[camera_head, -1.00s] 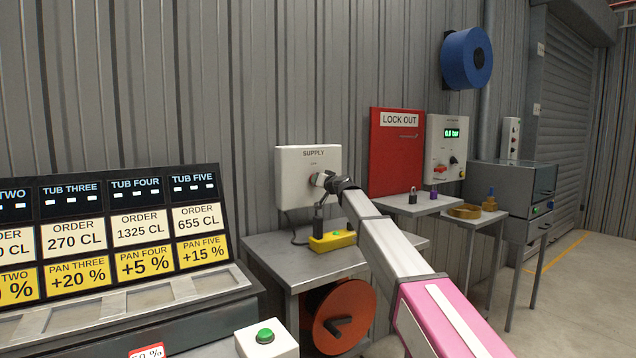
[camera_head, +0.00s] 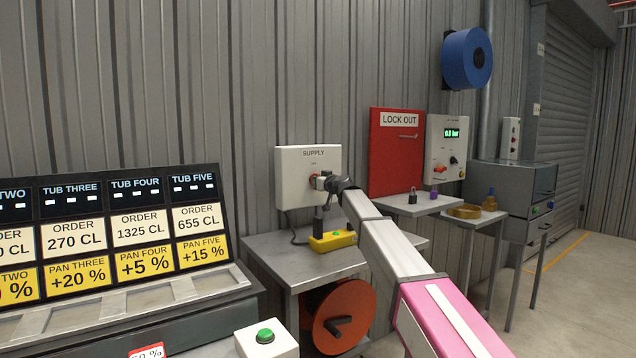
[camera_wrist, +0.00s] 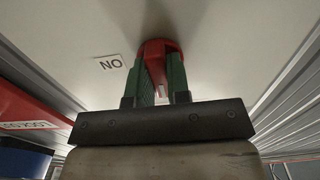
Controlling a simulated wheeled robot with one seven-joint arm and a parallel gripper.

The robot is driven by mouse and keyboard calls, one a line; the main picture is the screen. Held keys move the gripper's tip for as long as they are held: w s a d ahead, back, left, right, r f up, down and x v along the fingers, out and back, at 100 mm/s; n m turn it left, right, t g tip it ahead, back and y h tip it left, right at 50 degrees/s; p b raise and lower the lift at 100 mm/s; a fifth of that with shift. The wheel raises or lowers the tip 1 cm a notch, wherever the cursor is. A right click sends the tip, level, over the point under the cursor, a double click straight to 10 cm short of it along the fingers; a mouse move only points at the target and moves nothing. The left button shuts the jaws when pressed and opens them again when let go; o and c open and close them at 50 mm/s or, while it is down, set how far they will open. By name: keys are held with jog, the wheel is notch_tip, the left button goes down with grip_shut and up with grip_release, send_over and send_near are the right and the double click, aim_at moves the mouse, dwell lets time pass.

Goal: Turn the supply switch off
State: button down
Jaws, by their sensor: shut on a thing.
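The supply switch is a red knob (camera_wrist: 157,47) on the front of the white supply box (camera_head: 295,163), which hangs on the ribbed wall. My gripper (camera_head: 319,182) reaches the box face from the right. In the wrist view, the green fingers of my gripper (camera_wrist: 161,80) are shut on the red knob, one on each side. A small label (camera_wrist: 110,64) with the letters of ON, upside down, is beside the knob on its left. The fingers hide part of the knob, and its exact setting is hard to read.
A grey table (camera_head: 272,255) stands below the box with a yellow pendant (camera_head: 332,241) on it. A red lock-out board (camera_head: 392,165) and a white panel reading 0.0 bar (camera_head: 446,150) are to the right. An order board (camera_head: 118,235) stands at the left.

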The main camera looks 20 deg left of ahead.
jog(key=c, duration=1.1)
grip_release()
jog(key=shift+s+d, duration=0.1)
jog(key=v, duration=1)
jog(key=shift+s+d, duration=0.15)
jog(key=shift+s, duration=0.1)
